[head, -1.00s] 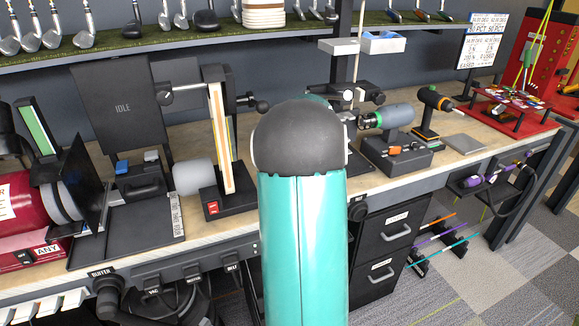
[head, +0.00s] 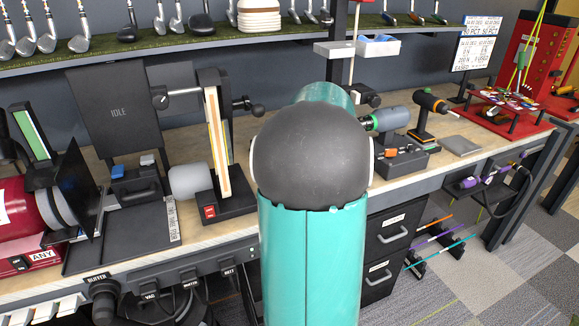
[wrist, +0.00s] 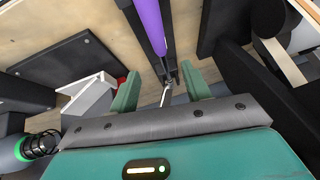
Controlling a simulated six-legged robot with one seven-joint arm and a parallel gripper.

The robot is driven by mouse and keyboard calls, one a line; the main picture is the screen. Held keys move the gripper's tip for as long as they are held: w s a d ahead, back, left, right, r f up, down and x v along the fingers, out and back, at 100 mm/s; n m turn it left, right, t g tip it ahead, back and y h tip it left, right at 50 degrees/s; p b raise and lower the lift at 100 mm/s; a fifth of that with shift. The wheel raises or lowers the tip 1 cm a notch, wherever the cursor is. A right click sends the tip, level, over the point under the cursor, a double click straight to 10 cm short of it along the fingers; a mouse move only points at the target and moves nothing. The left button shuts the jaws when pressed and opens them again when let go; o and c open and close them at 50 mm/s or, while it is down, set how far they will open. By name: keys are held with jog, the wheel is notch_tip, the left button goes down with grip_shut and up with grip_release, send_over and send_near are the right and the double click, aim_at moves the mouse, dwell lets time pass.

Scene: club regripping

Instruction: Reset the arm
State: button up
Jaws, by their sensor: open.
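My teal arm with a dark grey rounded joint stands in the middle of the head view. It hides part of the bench, and my gripper is not visible there. In the wrist view my gripper (wrist: 167,88) has two teal fingers set well apart, so it is open. A purple club grip (wrist: 150,22) runs down from the top edge toward the gap between the fingers. Its lower end lies just beyond the fingertips, and I see no finger touching it. A thin, shiny metal piece shows between the fingers.
The wooden bench holds a belt sander (head: 222,150), a black stand marked IDLE (head: 118,112), a grey and green power tool (head: 388,119) and a red machine (head: 545,45). A shelf of club heads (head: 85,35) runs above. Coloured shafts (head: 440,238) rest on a low rack at right.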

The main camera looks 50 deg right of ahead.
jog(key=v, duration=0.5)
jog(key=shift+f, duration=0.1)
jog(key=w+a+r+n+y, duration=0.1)
jog(key=w+a+r+n, duration=0.1)
jog(key=a, duration=1.1)
jog(key=w+a+r+n+y, duration=0.1)
jog(key=w+a, duration=0.1)
jog(key=a, duration=1.1)
jog(key=s+a+f+n, duration=0.1)
jog(key=s+a, duration=0.4)
jog(key=a, duration=0.5)
jog(key=s+a+f+n, duration=0.2)
jog(key=s+a, duration=0.3)
jog(key=a, duration=0.5)
jog(key=shift+s+f+n+g, duration=0.2)
jog(key=shift+f+n+g, duration=0.1)
jog(key=shift+g, duration=0.1)
